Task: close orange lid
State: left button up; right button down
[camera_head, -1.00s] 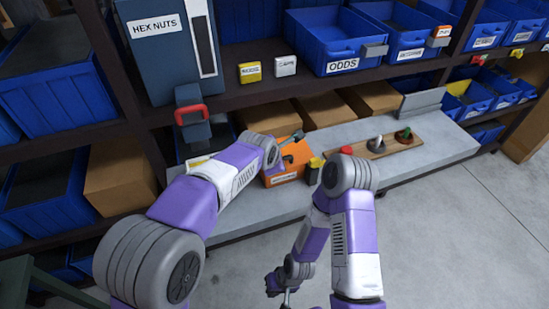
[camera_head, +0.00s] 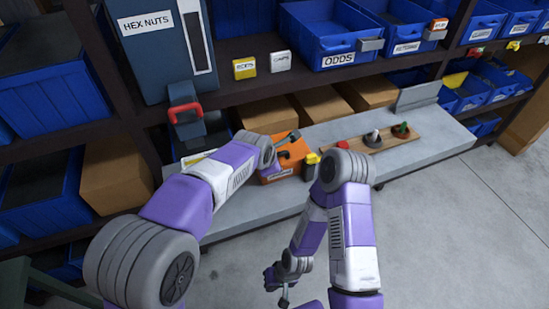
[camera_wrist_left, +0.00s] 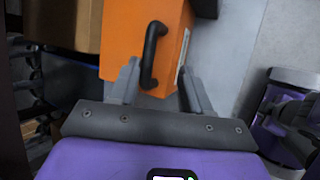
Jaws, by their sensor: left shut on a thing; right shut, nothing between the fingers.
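In the head view this gripper (camera_head: 291,138) is at the case's top. My right gripper (camera_head: 285,298) is shut and empty, low over the floor, away from the case.
A yellow-and-black item (camera_head: 311,164) stands beside the case. Cardboard boxes (camera_head: 320,103) are behind it. Blue bins (camera_head: 330,35) fill the shelf above. The floor (camera_head: 440,240) at right is clear.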

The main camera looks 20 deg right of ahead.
pick_arm(q)
jog(key=p+v, duration=0.1)
jog(key=v, duration=0.5)
jog(key=shift+s, duration=0.2)
jog(key=shift+r, duration=0.1)
